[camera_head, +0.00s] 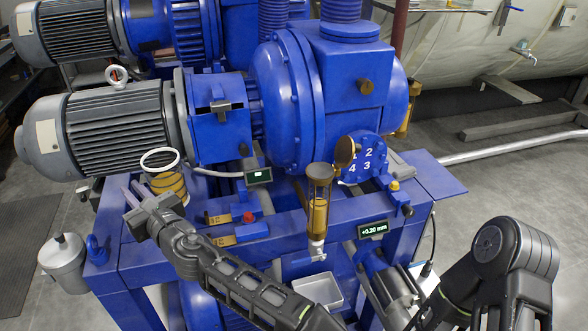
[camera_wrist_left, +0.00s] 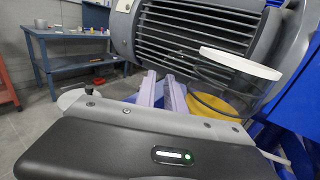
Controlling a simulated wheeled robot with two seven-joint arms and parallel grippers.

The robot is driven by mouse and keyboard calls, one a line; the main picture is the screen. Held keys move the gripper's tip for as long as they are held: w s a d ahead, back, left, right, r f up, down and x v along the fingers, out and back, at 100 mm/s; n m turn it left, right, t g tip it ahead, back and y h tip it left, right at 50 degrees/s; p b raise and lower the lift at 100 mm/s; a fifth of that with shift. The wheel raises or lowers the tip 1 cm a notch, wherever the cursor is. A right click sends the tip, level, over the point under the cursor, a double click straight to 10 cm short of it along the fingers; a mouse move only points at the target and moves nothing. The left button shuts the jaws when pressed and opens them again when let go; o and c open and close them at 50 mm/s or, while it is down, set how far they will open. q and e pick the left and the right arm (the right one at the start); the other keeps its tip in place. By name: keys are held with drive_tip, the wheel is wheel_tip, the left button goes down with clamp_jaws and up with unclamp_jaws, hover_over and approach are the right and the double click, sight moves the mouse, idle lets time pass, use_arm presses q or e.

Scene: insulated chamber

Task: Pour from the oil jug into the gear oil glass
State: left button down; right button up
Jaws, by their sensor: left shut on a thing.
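The oil jug (camera_head: 160,161) is clear with a white rim and holds yellow oil. It looks about upright at the left end of the blue frame, in front of the grey motor. My left gripper (camera_head: 131,194) is shut on it at its side; the exact grip is hard to see. In the left wrist view the jug's white rim (camera_wrist_left: 240,63) is right of the pale fingers (camera_wrist_left: 163,88). The gear oil glass (camera_head: 318,205) is an upright, clear cylinder with amber oil inside, mid-frame and well right of the jug. A brass lid (camera_head: 345,151) stands beside its top. My right gripper is out of view.
The blue pump housing (camera_head: 290,100) and the grey motor (camera_head: 105,130) rise behind the frame. A white tray (camera_head: 318,291) is below the glass. A small display (camera_head: 372,230) is right of the glass.

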sight(136, 178)
use_arm(q)
drive_tip(key=r+m+t+h, duration=0.1)
drive_tip(key=d+r+m+t+h, duration=0.1)
drive_tip(key=r+h, duration=0.1)
drive_tip(key=shift+w+d+r+t, duration=0.1)
drive_tip(key=shift+t, duration=0.3)
drive_tip(key=shift+w+d+r+m+h, duration=0.1)
drive_tip(key=shift+d+r+m+h, duration=0.15)
drive_tip(key=shift+m, duration=0.25)
drive_tip(key=w+d+r+m+h, duration=0.1)
drive_tip(key=w+d+m+h, duration=0.2)
drive_tip(key=d+m+h, duration=0.1)
drive_tip(key=w+d+r+m+t+h, duration=0.1)
drive_tip(key=w+d+m+h, duration=0.2)
drive_tip(key=d+h, duration=0.4)
drive_tip(key=w+d+r+m+h, duration=0.1)
drive_tip(key=w+d+m+h, duration=0.2)
drive_tip(key=d+h, duration=0.3)
drive_tip(key=shift+d+r+m+t, duration=0.4)
drive_tip(key=shift+d+m, duration=0.4)
drive_tip(key=shift+d, duration=0.5)
drive_tip(key=shift+h, duration=0.25)
drive_tip(key=shift+s+d, duration=0.1)
